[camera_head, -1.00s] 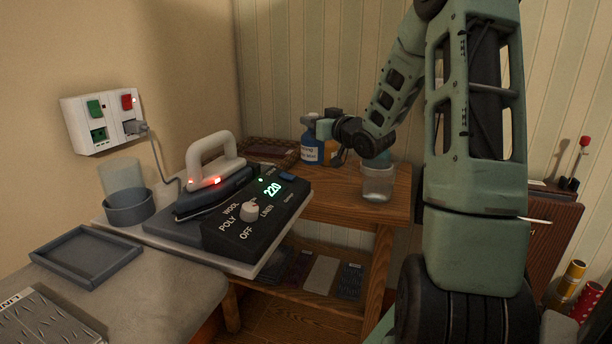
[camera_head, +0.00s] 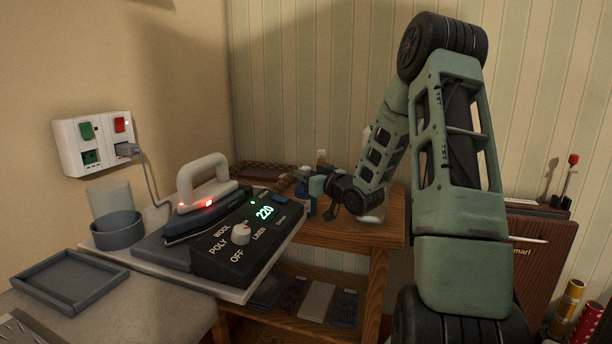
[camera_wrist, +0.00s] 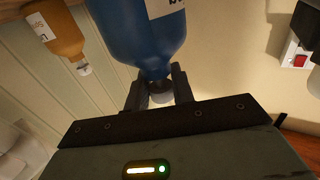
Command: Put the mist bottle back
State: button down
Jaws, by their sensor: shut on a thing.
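A blue bottle (camera_wrist: 140,35) with a pale label fills the top of the wrist view; its neck is between my two fingers. In the head view the blue bottle (camera_head: 306,206) is small and partly hidden behind my gripper (camera_head: 318,184), above or on the wooden side table (camera_head: 345,237). My gripper (camera_wrist: 160,92) is shut on the bottle's neck. Whether the bottle's base touches the table cannot be seen. An amber bottle (camera_wrist: 62,28) with a white label and pale cap is beside it in the wrist view.
An iron (camera_head: 205,190) rests on a stand behind a black control box (camera_head: 245,235) reading 220, left of the gripper. A grey cup (camera_head: 117,228) and an empty grey tray (camera_head: 70,278) are further left. A wicker-like tray (camera_head: 262,174) lies at the table's back.

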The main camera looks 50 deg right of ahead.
jog(key=c, duration=1.2)
grip_release()
jog(key=shift+f, duration=0.1)
jog(key=shift+r+p, duration=0.25)
jog(key=shift+p, duration=0.05)
jog(key=s, duration=0.4)
jog(key=s+a, duration=0.1)
jog(key=s, duration=0.3)
jog(key=s+a, duration=0.1)
jog(key=s, duration=0.3)
jog(key=shift+f, duration=0.1)
